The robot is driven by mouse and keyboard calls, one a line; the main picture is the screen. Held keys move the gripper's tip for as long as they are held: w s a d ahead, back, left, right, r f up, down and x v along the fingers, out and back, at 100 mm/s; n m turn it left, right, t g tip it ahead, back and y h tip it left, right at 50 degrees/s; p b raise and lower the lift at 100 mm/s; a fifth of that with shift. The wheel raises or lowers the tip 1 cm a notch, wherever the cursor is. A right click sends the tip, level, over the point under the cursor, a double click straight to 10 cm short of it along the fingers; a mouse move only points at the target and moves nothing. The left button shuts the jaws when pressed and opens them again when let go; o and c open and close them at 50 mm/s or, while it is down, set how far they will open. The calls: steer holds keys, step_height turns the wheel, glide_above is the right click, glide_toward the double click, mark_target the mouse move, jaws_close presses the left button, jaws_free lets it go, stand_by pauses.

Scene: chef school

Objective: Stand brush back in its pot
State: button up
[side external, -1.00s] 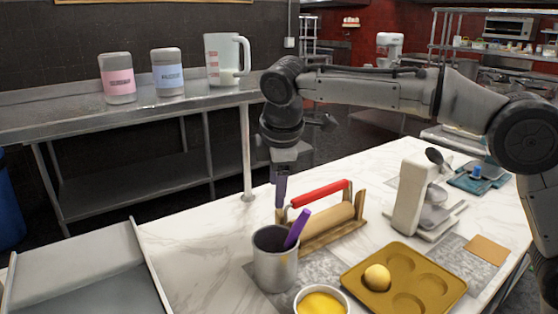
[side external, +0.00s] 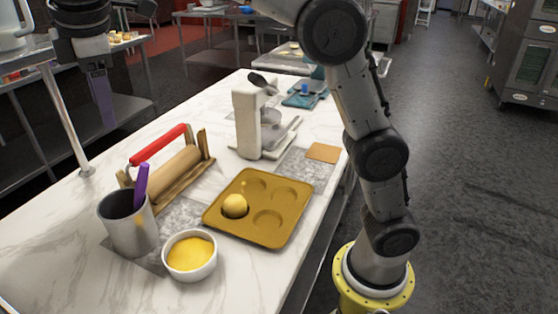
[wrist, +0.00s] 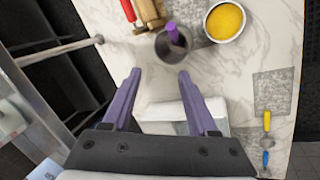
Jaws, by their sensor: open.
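The brush shows as a purple handle (side external: 141,186) sticking up out of the grey metal pot (side external: 128,228). It leans against the pot's rim, and its lower end is hidden inside. The wrist view shows the pot (wrist: 164,54) from above with the purple handle (wrist: 174,33) in it.
A rolling pin (side external: 176,172) on a wooden stand with a red handle (side external: 158,143) stands behind the pot. A bowl of yellow filling (side external: 190,254) and a muffin tray (side external: 290,190) are to its right. A white mixer (side external: 247,120) stands farther back. The front left counter is clear.

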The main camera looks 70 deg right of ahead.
steer(key=s+d+m, duration=0.3)
steer(key=s+d, duration=0.4)
steer(key=d, duration=0.1)
steer(key=s+d+f+m+t, duration=0.1)
steer(key=s+d+f+m, duration=0.3)
steer(key=s+f, duration=0.4)
steer(key=s+d+f+m+t+y, duration=0.1)
steer(key=s+d+f+m, duration=0.3)
steer(key=s+f, duration=0.4)
steer(key=s+m, duration=0.1)
steer(key=s, duration=0.4)
steer(key=shift+d+f+y, duration=0.2)
steer(key=shift+f+y, duration=0.05)
steer(key=shift+y, duration=0.05)
